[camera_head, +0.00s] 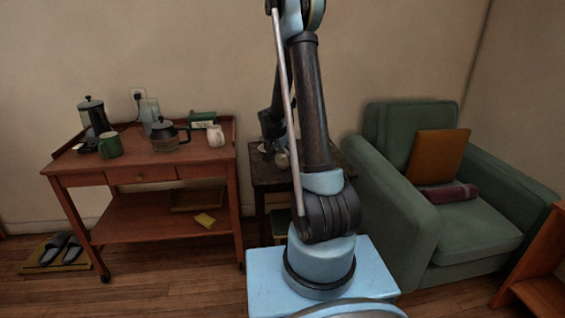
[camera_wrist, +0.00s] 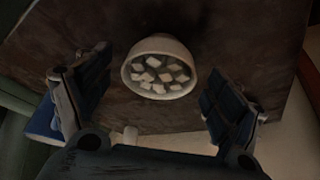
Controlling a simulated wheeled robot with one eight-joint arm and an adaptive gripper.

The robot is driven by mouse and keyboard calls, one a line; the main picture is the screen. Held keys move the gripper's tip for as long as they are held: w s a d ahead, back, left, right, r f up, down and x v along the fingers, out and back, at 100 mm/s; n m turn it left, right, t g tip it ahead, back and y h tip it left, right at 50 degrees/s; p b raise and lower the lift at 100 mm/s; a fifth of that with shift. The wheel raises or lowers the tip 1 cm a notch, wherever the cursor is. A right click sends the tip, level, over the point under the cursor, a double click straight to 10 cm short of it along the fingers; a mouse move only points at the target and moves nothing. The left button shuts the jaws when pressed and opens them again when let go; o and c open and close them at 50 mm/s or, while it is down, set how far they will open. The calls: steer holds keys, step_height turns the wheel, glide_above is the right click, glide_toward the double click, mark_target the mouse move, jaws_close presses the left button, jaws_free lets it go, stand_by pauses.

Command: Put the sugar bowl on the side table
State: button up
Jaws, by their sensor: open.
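The sugar bowl (camera_wrist: 160,45) is a pale round bowl full of white sugar cubes. In the wrist view it appears to stand upright on the dark top of the side table (camera_wrist: 120,20). My gripper (camera_wrist: 155,80) is open, with one dark finger to the left of the bowl and one to the right. Gaps show between the fingers and the bowl. In the head view the side table (camera_head: 270,178) stands behind my arm, between the trolley and the armchair. My arm hides much of its top, and a pale shape (camera_head: 282,159) there is partly covered.
A wooden trolley (camera_head: 140,172) at left holds a coffee maker (camera_head: 92,115), a green mug (camera_head: 110,146), a glass pot (camera_head: 165,138) and a white jug (camera_head: 215,136). A green armchair (camera_head: 400,215) stands close at right.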

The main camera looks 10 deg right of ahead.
steer(key=s+r+n, duration=0.2)
steer(key=s+r, duration=1)
steer(key=r, duration=0.2)
steer(key=s+f+n+g+y, duration=0.1)
steer(key=s+n, duration=0.5)
steer(key=s, duration=2.5)
steer(key=shift+s+d+f+n+y, duration=0.3)
steer(key=shift+f+y, duration=0.25)
steer(key=shift+y, duration=0.45)
